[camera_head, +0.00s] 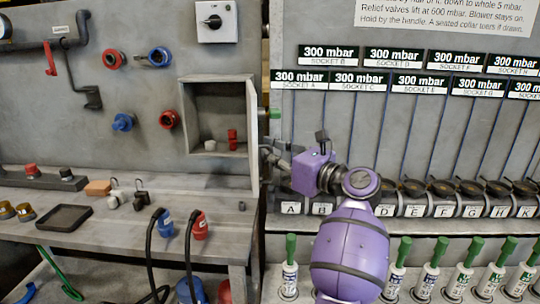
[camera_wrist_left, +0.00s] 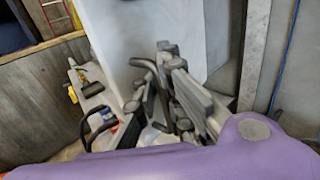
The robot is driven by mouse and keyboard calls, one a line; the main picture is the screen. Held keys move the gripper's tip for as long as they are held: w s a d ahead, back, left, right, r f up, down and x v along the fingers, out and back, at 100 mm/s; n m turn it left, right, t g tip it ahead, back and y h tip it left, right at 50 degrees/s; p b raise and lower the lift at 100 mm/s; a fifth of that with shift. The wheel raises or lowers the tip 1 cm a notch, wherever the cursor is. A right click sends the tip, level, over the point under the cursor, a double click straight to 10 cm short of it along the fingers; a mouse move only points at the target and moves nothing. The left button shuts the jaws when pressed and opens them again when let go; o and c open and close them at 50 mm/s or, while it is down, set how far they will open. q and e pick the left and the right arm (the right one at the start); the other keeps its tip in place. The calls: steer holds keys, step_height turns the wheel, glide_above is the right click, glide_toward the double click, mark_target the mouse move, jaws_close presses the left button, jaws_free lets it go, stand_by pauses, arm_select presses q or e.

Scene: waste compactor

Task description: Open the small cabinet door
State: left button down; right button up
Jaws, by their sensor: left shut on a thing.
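The small cabinet (camera_head: 190,110) is on the grey wall panel, and its inside shows. Its door (camera_head: 252,140) stands swung out on the right side and is seen nearly edge-on. Inside are red pieces (camera_head: 232,139) and a pale grey piece (camera_head: 210,145). My left gripper (camera_head: 276,158) is at the outer face of the door, right of it, shut on the door's handle. The handle is mostly hidden by the fingers. In the left wrist view the gripper fingers (camera_wrist_left: 178,95) are beside a pale panel (camera_wrist_left: 145,40) that looks like the door. My right gripper is not in view.
A workbench (camera_head: 110,232) with a dark tray (camera_head: 64,217) and plugs on hoses (camera_head: 200,226) lies below the cabinet. Labelled sockets (camera_head: 440,198) and green-handled tools (camera_head: 430,268) line the right. Valves (camera_head: 122,121) sit left of the cabinet.

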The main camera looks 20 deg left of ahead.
arm_select(q)
steer(key=c, duration=2.2)
jaws_free()
steer(key=shift+d+f, duration=0.1)
steer(key=shift+f, duration=0.15)
steer(key=shift+d+r, duration=0.1)
steer(key=shift+r, duration=0.05)
steer(key=v, duration=1.2)
